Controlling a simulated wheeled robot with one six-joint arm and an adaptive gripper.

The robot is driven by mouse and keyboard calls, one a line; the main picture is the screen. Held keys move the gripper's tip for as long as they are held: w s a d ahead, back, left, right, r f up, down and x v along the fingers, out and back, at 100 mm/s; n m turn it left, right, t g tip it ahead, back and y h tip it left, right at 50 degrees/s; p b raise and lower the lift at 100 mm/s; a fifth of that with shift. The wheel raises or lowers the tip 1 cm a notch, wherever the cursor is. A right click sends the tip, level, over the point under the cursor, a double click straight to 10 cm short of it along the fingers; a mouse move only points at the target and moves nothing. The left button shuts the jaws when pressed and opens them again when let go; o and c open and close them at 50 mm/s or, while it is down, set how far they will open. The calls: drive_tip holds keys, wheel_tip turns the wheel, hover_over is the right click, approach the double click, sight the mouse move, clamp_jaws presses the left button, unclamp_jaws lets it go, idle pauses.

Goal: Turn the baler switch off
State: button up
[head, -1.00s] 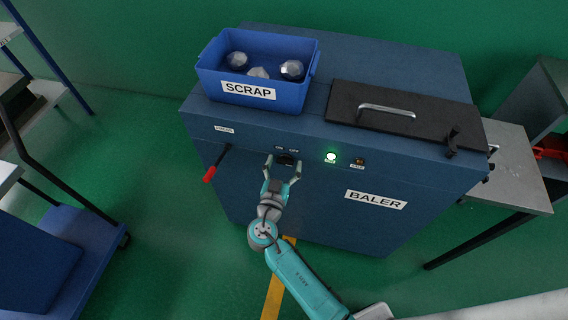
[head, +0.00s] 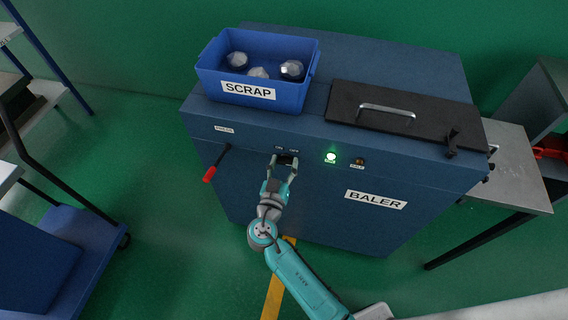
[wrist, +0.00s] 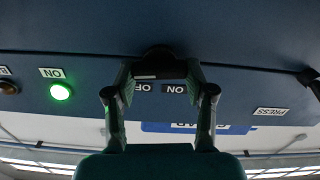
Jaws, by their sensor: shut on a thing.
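The baler (head: 330,190) is a blue cabinet with a white BALER label on its front. Its switch is a dark knob (wrist: 158,60) below the ON and OFF labels, largely covered by my fingers in the head view. My gripper (head: 285,160) is shut on the switch knob, with one finger on each side, as the wrist view also shows.
A red-handled press lever (head: 216,164) sticks out left of the switch. An amber lamp (head: 359,162) is right of the green one. A blue SCRAP bin (head: 250,93) with several foil balls and a black lid (head: 400,115) with a handle are on top.

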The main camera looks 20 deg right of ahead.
drive_tip(key=n, duration=0.5)
drive_tip(key=shift+a, duration=0.1)
drive_tip(key=n, duration=0.5)
drive_tip(key=shift+w+f, duration=0.1)
drive_tip(key=shift+f, duration=0.05)
drive_tip(key=shift+n, duration=0.4)
drive_tip(key=o, duration=1.2)
drive_tip(key=shift+c, duration=0.2)
drive_tip(key=shift+a, duration=0.1)
drive_tip(key=v, duration=1.2)
